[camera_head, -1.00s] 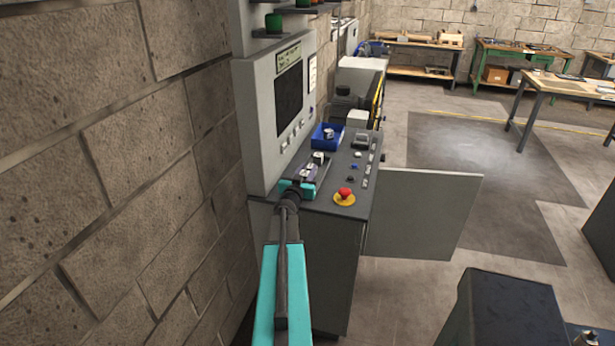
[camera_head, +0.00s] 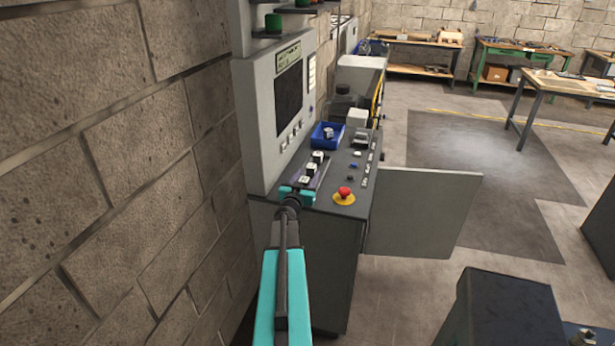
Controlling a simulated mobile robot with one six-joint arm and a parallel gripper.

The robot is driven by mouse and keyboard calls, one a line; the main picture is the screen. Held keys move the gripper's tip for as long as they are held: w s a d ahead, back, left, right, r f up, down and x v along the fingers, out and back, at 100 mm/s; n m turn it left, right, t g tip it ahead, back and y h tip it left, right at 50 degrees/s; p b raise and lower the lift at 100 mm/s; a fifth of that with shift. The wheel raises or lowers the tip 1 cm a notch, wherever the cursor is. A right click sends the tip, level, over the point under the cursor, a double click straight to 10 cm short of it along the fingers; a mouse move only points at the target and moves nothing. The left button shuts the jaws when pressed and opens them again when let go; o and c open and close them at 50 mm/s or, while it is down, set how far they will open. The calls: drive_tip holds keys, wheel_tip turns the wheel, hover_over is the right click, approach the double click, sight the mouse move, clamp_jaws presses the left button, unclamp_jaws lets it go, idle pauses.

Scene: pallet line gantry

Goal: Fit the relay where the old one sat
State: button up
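A row of small black-and-white relays (camera_head: 311,169) sits on a rail strip on the console's dark top, left of the buttons. My gripper (camera_head: 297,190), with teal parts, is at the near end of this row, close to the nearest relay (camera_head: 305,181). My own wrist hides the fingertips, so I cannot tell whether they are open or shut or touch anything. I see no relay clearly held in it. A blue bin (camera_head: 314,136) stands behind the row with a small whitish part (camera_head: 328,131) inside.
The console (camera_head: 335,235) carries a red emergency button (camera_head: 344,192) on a yellow base, right of my gripper. A grey upright cabinet (camera_head: 255,120) with a screen rises on the left, beside a stone wall. An open grey door panel (camera_head: 425,215) juts out right.

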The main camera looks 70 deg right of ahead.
idle(0.5)
drive_tip(key=shift+a+f+b, duration=0.15)
drive_tip(key=shift+a+b, duration=1.35)
drive_tip(key=shift+a, duration=1.2)
drive_tip(key=a+b, duration=0.1)
drive_tip(key=a, duration=0.7)
drive_tip(key=shift+s+a+b, duration=0.25)
drive_tip(key=shift+b, duration=0.15)
drive_tip(key=shift+a+f, duration=0.1)
